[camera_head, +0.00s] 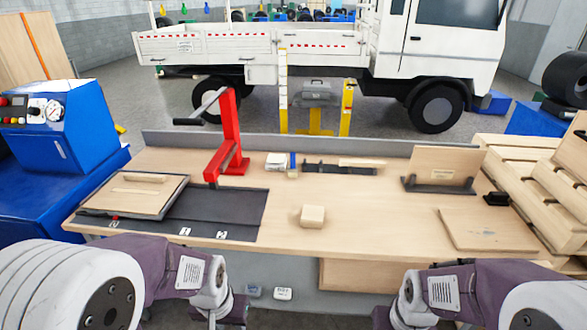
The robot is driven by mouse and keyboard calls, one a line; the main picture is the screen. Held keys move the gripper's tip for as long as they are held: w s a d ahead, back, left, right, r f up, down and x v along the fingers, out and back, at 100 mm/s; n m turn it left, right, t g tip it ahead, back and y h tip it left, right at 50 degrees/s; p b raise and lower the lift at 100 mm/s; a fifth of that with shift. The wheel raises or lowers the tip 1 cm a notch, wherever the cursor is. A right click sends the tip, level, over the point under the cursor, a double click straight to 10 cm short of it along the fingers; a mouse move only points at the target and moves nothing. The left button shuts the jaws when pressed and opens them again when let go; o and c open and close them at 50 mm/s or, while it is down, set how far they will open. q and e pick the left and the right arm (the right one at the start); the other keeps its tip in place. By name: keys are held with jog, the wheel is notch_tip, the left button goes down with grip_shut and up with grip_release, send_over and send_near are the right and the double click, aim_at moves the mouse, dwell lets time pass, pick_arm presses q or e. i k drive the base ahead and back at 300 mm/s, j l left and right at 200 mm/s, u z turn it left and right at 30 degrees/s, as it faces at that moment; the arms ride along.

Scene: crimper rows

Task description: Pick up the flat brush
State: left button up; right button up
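A small narrow piece, blue at its far end and pale at its near end (292,163), lies near the back of the workbench. A long pale wooden strip (361,162) lies to its right, on a dark rack. Either could be the flat brush; at this size I cannot tell which. My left gripper (226,313) and my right gripper (392,316) are low at the bottom edge, in front of the bench and well apart from both pieces. Their fingertips are not clearly visible.
The workbench (365,217) has a red lever press (229,130) at left-centre, beside a dark mat (240,213) and a framed wooden board (135,192). A beige block (313,216) sits at centre. A wooden board (488,231) and an upright panel (443,164) are at right.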

aim_at(292, 170)
jog(key=i+j+z, duration=1.05)
jog(key=i+j, duration=0.05)
jog(key=i, duration=0.05)
